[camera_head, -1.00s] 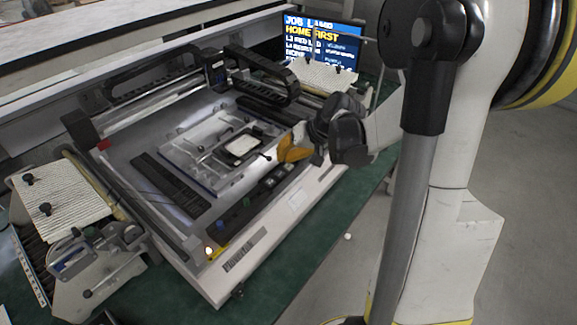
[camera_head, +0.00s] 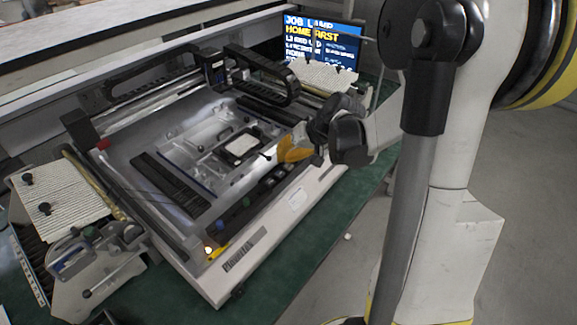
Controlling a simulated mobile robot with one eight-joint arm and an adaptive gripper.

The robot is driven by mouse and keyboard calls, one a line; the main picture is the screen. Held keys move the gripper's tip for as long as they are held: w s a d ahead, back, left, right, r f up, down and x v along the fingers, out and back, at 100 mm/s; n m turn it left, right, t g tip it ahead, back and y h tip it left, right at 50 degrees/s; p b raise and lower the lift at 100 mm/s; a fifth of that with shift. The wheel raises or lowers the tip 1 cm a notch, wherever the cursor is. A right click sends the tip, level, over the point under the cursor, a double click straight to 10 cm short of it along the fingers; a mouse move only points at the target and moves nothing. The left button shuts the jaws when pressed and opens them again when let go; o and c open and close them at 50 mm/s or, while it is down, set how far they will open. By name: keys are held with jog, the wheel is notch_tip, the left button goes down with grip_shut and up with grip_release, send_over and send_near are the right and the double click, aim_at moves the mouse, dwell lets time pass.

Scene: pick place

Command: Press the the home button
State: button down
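A white flatbed machine (camera_head: 297,198) stands on a green bench. A dark control strip with small buttons runs along its front edge. A lit orange-white button (camera_head: 208,250) is at the near end of this strip. Blue and green buttons (camera_head: 221,226) sit further along it. I cannot read which one is labelled home. My gripper (camera_head: 285,152) shows dark links and orange-yellow finger parts over the far right part of the strip, well apart from the lit button. Its fingertips are small and partly hidden, so its opening is unclear.
A screen (camera_head: 322,45) at the back shows text including "HOME FIRST". Ribbed white pads (camera_head: 62,200) lie at left. A red button (camera_head: 103,144) is at the far left corner.

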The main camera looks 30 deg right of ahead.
aim_at(285, 165)
jog(key=shift+f, duration=0.3)
jog(key=shift+f+b, duration=0.4)
jog(key=shift+b, duration=0.1)
dwell(0.4)
jog(key=shift+r, duration=0.15)
jog(key=shift+r+p, duration=0.6)
jog(key=shift+r, duration=0.1)
jog(key=shift+r, duration=0.1)
notch_tip(285, 165, up, 5)
jog(key=p, duration=0.4)
dwell(0.7)
